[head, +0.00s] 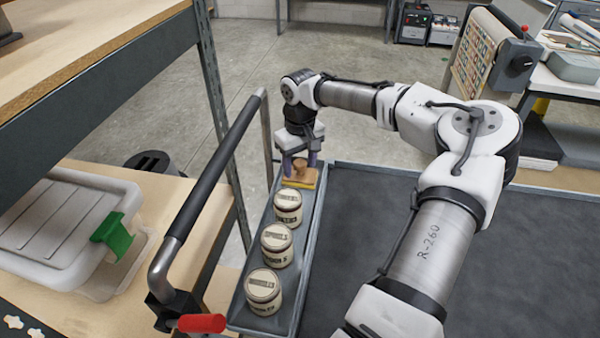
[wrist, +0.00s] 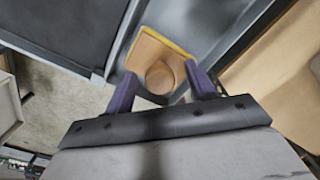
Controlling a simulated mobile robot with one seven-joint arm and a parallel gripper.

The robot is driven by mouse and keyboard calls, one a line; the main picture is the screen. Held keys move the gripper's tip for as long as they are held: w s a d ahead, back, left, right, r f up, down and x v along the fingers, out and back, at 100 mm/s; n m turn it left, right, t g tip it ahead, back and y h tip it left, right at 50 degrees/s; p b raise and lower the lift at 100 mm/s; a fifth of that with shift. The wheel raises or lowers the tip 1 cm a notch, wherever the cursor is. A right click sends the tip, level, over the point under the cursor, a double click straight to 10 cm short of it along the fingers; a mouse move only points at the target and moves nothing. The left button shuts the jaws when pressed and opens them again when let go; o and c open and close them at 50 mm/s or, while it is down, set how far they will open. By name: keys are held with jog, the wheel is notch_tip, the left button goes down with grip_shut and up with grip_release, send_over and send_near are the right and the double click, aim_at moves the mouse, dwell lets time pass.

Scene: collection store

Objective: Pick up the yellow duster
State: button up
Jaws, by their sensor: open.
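The yellow duster (head: 299,179) has a wooden block back with a round knob and a yellow edge. It lies at the far end of a narrow grey tray (head: 239,310). My gripper (head: 300,165) is above the duster, pointing down. In the wrist view the duster (wrist: 153,50) shows its tan back, with its knob between the two purple fingers of my gripper (wrist: 162,90). The fingers are open, one on each side of the knob. I cannot tell whether either finger touches it.
Several round labelled tins (head: 277,245) stand in a row in the same tray, nearer me. A dark handrail (head: 215,170) and shelf post (head: 215,90) rise to the left. A dark flat surface (head: 540,260) lies right of the tray. A lidded plastic box (head: 60,225) sits on the left shelf.

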aim_at(300, 162)
jog(key=shift+f, duration=0.4)
jog(key=shift+c, duration=0.4)
jog(key=c, duration=1)
jog(key=shift+r, duration=0.15)
jog(key=shift+c, duration=0.2)
notch_tip(300, 162, up, 20)
jog(key=b, duration=0.2)
jog(key=o, duration=0.4)
jog(key=shift+c, duration=1.3)
